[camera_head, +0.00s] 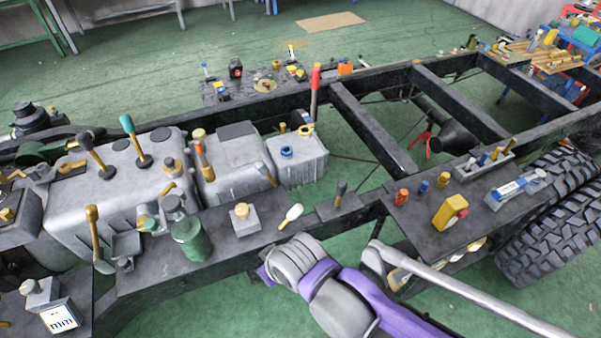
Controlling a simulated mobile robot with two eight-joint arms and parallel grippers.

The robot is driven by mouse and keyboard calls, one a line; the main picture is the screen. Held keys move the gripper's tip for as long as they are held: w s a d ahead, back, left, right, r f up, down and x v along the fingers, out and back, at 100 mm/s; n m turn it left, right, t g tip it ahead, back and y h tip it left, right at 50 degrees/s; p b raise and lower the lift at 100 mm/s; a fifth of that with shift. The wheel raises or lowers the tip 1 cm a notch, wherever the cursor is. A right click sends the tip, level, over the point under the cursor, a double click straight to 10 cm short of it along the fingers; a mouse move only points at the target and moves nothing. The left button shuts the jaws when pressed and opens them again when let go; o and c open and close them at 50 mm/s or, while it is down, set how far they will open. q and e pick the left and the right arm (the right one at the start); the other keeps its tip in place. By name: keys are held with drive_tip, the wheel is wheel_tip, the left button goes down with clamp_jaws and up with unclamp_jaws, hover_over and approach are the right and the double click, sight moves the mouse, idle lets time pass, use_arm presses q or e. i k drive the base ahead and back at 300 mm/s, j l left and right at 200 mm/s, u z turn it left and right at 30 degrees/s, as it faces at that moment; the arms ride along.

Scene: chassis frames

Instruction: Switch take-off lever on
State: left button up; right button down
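Several levers stand on the chassis; I cannot tell which one is the take-off lever. On the grey gearbox housing (85,205) at left are a teal-knobbed lever (127,125) and a black-knobbed lever (86,142). A tall red-handled lever (315,80) rises near the grey box in the middle. A black-knobbed lever (263,170), a white-knobbed lever (293,213) and a short dark lever (341,189) stand nearer. A brown-knobbed lever (92,214) is at front left. My purple and grey arm enters from the bottom right; its gripper fingers do not show. My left gripper is out of view.
Dark frame rails (372,130) run to the upper right. A green cylinder (190,240) stands on the near plate, and a yellow block (450,212) on the right plate. A large tyre (560,215) is at right. Green floor (220,310) is open at the front.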

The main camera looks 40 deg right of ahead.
sight(260, 165)
drive_tip(key=l+z, duration=0.1)
drive_tip(key=z, duration=1.1)
drive_tip(key=i+l, duration=0.35)
drive_tip(key=i, duration=0.2)
